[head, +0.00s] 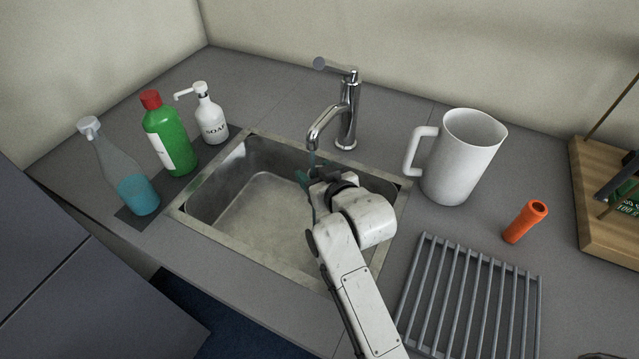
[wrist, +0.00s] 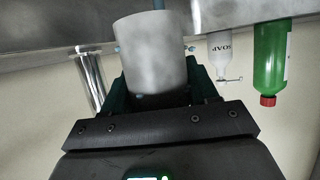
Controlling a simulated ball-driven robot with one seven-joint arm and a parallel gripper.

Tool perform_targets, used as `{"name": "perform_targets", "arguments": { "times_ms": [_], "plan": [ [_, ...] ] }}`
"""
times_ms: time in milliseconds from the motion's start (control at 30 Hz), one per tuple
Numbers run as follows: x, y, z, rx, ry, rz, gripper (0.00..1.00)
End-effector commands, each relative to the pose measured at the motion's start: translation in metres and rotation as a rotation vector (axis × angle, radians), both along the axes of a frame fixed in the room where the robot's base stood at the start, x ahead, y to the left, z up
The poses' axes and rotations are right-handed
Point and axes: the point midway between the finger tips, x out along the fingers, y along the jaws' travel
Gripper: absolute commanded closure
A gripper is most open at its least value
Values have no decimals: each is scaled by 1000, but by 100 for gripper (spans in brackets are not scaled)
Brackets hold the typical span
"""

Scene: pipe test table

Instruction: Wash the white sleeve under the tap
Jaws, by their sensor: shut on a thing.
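The white sleeve (wrist: 152,52) shows in the wrist view as a short, wide, greyish-white tube between the fingers of my gripper (wrist: 160,92). My gripper is shut on it. In the head view my gripper (head: 308,180) is over the sink (head: 262,215), below the spout of the chrome tap (head: 347,112), and my wrist hides the sleeve. A thin bluish stream shows under the spout, and a blue strip (wrist: 188,14) shows behind the sleeve in the wrist view. I cannot tell exactly where the water meets the sleeve.
Left of the sink stand a soap dispenser (head: 211,118), a green bottle (head: 168,138) and a spray bottle (head: 128,175). Right of it are a white jug (head: 460,158), an orange tube (head: 524,222), a drying rack (head: 470,300) and a wooden crate (head: 592,215).

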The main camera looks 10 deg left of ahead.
Motion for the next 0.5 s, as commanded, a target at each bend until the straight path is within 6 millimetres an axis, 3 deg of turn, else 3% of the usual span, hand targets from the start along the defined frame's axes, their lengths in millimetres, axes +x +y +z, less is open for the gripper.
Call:
{"name": "perform_targets", "arguments": {
  "times_ms": [500],
  "plan": [
    [0,-8,1,1,-1,0,72]
  ]
}}
